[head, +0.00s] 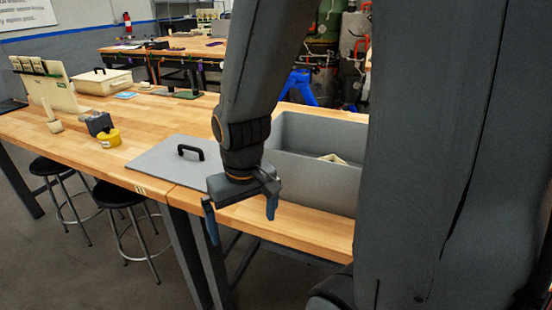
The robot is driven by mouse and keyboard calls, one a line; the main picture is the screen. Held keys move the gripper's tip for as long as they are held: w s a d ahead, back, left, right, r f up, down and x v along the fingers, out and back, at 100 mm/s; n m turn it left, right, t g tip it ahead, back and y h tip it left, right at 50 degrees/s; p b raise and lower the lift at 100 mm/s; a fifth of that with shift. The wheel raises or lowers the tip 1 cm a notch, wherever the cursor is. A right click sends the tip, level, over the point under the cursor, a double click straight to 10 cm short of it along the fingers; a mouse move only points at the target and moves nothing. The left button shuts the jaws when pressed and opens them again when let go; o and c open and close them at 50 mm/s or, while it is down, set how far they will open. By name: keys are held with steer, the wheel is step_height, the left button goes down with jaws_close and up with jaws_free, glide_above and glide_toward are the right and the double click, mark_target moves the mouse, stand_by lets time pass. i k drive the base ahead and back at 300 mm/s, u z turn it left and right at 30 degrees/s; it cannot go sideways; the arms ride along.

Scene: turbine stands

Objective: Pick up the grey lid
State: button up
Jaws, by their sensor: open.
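The grey lid (160,160) is a flat panel with a black arched handle (190,151) on top. It lies flat on the wooden table, left of my gripper, and my arm hides its right part. My gripper (241,225) points down with its two blue-tipped fingers spread apart and empty. In the picture it hangs in front of the table's front edge, to the right of and lower than the lid's handle. Its fingers do not appear to touch anything.
A grey open bin (315,178) stands on the table (85,152), right of the lid, with a pale item inside. A yellow object (109,138) and a dark block (98,123) sit left of the lid. A cream case (103,82) stands farther back. Stools (118,195) stand below the front edge.

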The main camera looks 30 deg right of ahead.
mark_target(185, 161)
steer(key=z, duration=0.05)
steer(key=k, duration=0.65)
steer(key=u, duration=0.65)
steer(key=i, duration=0.55)
steer(key=u, duration=0.55)
steer(key=i, duration=0.6)
steer(key=z, duration=0.7)
steer(key=i, duration=0.6)
steer(key=z, duration=0.75)
